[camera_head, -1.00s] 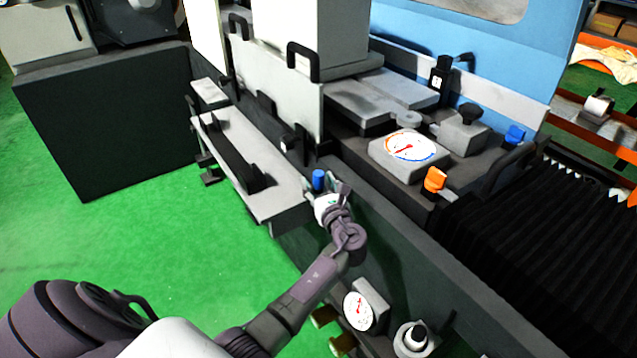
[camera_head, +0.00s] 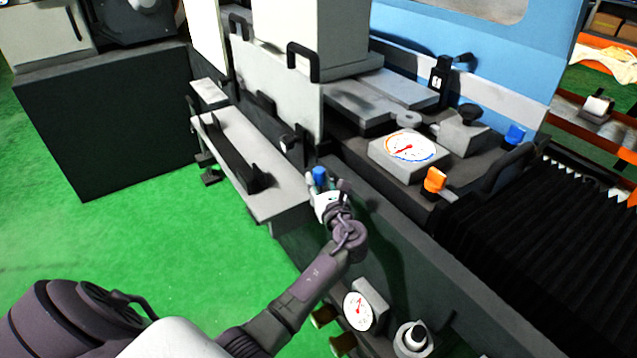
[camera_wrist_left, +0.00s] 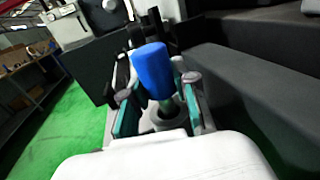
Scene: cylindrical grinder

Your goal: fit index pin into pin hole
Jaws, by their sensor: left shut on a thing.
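The index pin (camera_wrist_left: 153,70) has a blue cap and, in the left wrist view, a greenish-grey shank below it. The blue cap (camera_head: 320,176) also shows small in the head view. My left gripper (camera_head: 322,188) is shut on the pin near the end of the grey shelf, beside the machine's dark front. In the left wrist view, the fingers of this gripper (camera_wrist_left: 158,92) stand on both sides of the pin. A round grey ring (camera_wrist_left: 165,116) shows under the pin; I cannot tell whether it is the pin hole or whether the pin's tip touches it. My right gripper is out of view.
The grey shelf (camera_head: 265,203) with a black rail lies left of my gripper. A dial panel (camera_head: 403,148) and an orange knob (camera_head: 434,181) are at right. A lower gauge (camera_head: 358,311) and a black knob stand near my forearm. Green floor is open at left.

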